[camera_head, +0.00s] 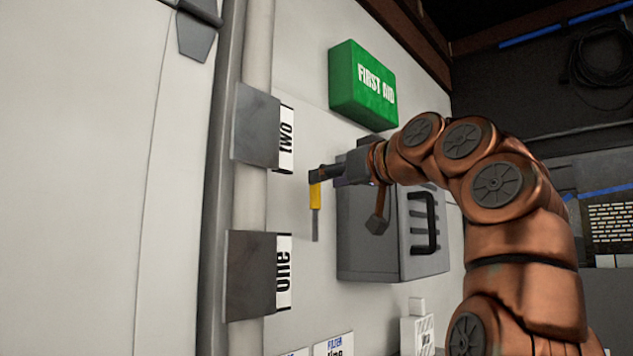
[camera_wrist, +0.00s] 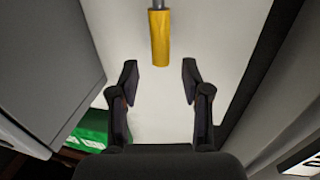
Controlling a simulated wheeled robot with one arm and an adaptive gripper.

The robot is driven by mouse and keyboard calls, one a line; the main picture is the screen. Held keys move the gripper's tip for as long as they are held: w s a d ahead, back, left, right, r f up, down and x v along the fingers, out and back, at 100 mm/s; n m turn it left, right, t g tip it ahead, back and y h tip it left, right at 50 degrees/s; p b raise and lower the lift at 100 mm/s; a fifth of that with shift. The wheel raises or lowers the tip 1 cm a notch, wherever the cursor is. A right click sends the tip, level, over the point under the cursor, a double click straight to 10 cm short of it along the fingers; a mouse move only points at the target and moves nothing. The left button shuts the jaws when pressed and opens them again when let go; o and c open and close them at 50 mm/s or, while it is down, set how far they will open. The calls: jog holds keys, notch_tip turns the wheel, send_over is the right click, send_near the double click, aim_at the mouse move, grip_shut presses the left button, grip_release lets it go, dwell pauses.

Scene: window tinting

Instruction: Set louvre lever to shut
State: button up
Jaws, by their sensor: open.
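A lever with a yellow grip (camera_head: 315,195) and a thin grey rod (camera_head: 315,226) is on the pale wall panel, the grip at its upper end and the rod below. I take it for the louvre lever; no shut or open marking can be read. My gripper (camera_head: 320,173) is at the upper end of the yellow grip in the head view. In the wrist view, the gripper (camera_wrist: 160,77) is open, its two fingers apart and empty. The yellow grip (camera_wrist: 160,38) is centred just beyond the fingertips, and its rod runs off the top edge.
A grey box with a black handle (camera_head: 425,222) stands right of the lever, close to my wrist. A green first-aid box (camera_head: 362,85) is above. Left, a vertical pipe (camera_head: 250,200) carries grey plates beside labels "two" (camera_head: 286,140) and "one" (camera_head: 283,272).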

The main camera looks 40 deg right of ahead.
aim_at(315, 206)
jog(key=w, duration=0.5)
jog(key=shift+a+p, duration=0.15)
jog(key=shift+p, duration=0.25)
jog(key=shift+c, duration=0.3)
jog(key=shift+s, duration=0.1)
grip_shut()
